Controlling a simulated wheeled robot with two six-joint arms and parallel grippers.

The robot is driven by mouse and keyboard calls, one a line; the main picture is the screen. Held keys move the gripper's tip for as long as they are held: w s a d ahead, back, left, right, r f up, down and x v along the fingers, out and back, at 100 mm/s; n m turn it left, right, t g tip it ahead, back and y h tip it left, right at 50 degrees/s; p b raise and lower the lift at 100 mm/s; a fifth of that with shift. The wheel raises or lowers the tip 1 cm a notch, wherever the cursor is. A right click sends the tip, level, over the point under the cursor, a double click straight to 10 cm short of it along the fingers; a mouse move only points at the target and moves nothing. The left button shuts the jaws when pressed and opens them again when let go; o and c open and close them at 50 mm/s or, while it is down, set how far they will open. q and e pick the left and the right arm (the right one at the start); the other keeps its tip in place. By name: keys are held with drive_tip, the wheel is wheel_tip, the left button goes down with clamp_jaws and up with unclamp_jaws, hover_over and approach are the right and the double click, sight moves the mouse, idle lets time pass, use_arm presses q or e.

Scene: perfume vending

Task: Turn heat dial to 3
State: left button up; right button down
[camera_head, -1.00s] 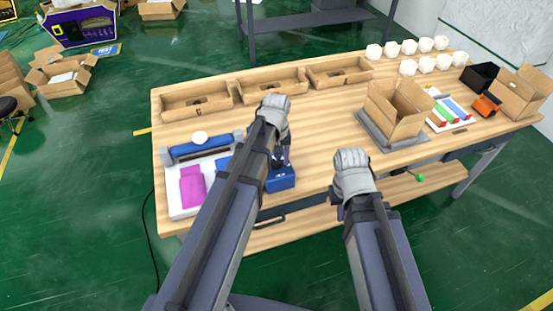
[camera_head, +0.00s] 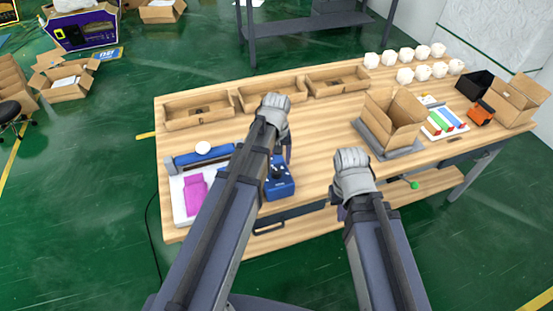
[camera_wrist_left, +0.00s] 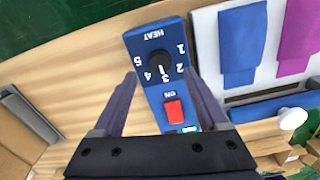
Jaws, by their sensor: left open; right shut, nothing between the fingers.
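The blue heat control box (camera_head: 281,191) stands at the table's front edge in the head view. In the left wrist view the box (camera_wrist_left: 150,40) carries a round black dial (camera_wrist_left: 157,65), the numbers 1 to 5 and a red ON switch (camera_wrist_left: 174,111). The dial's white pointer lines up with 3. My left gripper (camera_wrist_left: 161,76) is open, its fingers on either side of the box in that view and apart from the dial. In the head view the left gripper (camera_head: 287,150) is just behind the box, partly hidden by its arm. My right gripper (camera_head: 341,198) is shut and empty near the front edge.
A white tray (camera_head: 177,208) with magenta and blue cloths, and a blue bar device (camera_head: 203,156), stand left of the box. Wooden trays (camera_head: 200,110) line the back. An open carton (camera_head: 393,120) stands to the right. The table's middle is clear.

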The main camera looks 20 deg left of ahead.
use_arm(q)
wheel_tip(320, 180, up, 3)
drive_tip(key=shift+f+p, duration=0.2)
drive_tip(key=shift+p, duration=0.55)
use_arm(e)
wheel_tip(320, 180, up, 3)
drive_tip(key=shift+f, duration=0.2)
use_arm(q)
drive_tip(key=s+d+m+y, duration=0.1)
drive_tip(key=s+d+m, duration=0.7)
drive_tip(key=s+d, duration=0.3)
drive_tip(key=s, duration=0.3)
drive_tip(key=shift+s+m, duration=0.2)
drive_tip(key=shift+m, duration=0.1)
